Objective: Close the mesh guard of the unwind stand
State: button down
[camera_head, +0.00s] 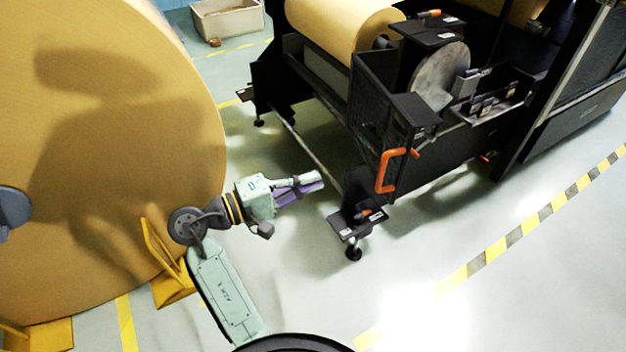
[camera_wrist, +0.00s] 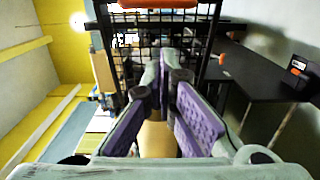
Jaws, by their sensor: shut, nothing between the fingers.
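The mesh guard (camera_head: 372,105) is a black-framed wire panel at the near end of the unwind stand (camera_head: 290,50), standing upright. An orange handle (camera_head: 383,172) is fixed to its near edge. My gripper (camera_head: 318,182) is shut and empty, to the left of the handle and apart from it, pointing toward the stand. In the wrist view the mesh guard (camera_wrist: 185,50) fills the upper middle beyond the purple-padded fingers (camera_wrist: 160,75). The orange handle (camera_wrist: 155,3) shows there at the top edge. How far the guard stands from its closed position is hard to tell.
A kraft roll (camera_head: 355,28) sits in the stand. A huge kraft roll (camera_head: 130,190) fills the left, with a yellow chock (camera_head: 172,288) at its foot. A black foot with a caster (camera_head: 353,253) stands right of my gripper. The floor in front is clear.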

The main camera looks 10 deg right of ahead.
jog(key=d+p, duration=0.2)
jog(key=d, duration=0.8)
jog(key=shift+w+d, duration=0.2)
jog(key=shift+d, duration=0.1)
